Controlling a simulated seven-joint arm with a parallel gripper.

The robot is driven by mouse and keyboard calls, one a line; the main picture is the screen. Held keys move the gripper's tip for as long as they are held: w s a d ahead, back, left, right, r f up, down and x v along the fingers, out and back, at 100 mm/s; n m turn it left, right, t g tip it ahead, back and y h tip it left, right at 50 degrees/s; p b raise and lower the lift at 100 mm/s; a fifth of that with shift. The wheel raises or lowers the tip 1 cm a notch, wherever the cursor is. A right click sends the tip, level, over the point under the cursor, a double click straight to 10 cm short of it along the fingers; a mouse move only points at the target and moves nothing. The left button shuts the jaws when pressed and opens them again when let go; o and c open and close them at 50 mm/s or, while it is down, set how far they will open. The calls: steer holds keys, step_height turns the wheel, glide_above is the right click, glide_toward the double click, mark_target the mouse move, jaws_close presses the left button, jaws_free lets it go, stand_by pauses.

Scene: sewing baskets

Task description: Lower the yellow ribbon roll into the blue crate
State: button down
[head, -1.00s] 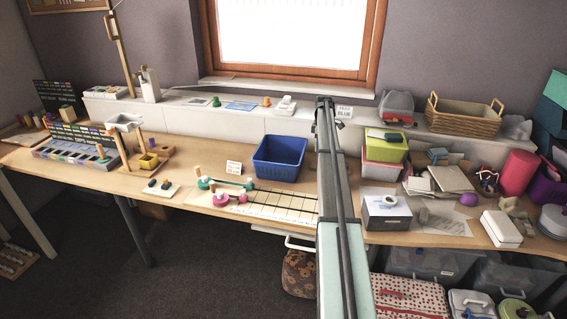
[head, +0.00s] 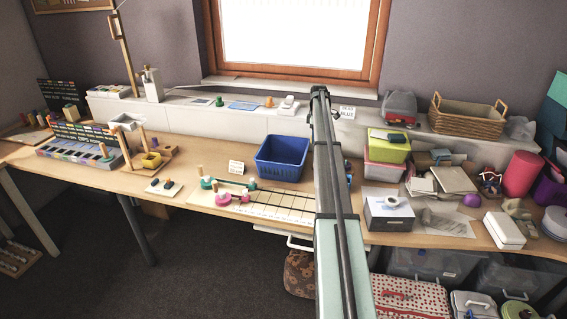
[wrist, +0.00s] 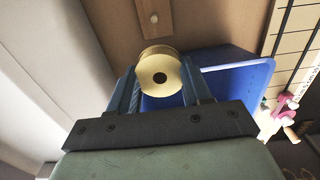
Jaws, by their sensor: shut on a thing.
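The blue crate (wrist: 240,90) shows behind and to the right of the roll, partly covered by a finger. In the head view the blue crate (head: 278,172) stands on the table just left of my arm. My gripper and the roll are hidden behind my arm there. I cannot tell the roll's height relative to the crate's rim.
A lined mat (head: 270,205) with pink and green spools lies in front of the crate. A white box (head: 388,212) and stacked boxes (head: 388,150) are right of my arm.

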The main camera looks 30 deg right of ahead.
mark_target(293, 156)
steer(key=w+a+r, duration=0.1)
steer(key=w+a, duration=0.5)
steer(key=a, duration=0.1)
steer(key=shift+w+a+r, duration=0.2)
steer(key=shift+a+r, duration=0.15)
steer(key=shift+a, duration=0.05)
steer(key=shift+f, duration=0.1)
stand_by(0.6)
steer(key=shift+f, duration=5.05)
steer(key=shift+f, duration=1.8)
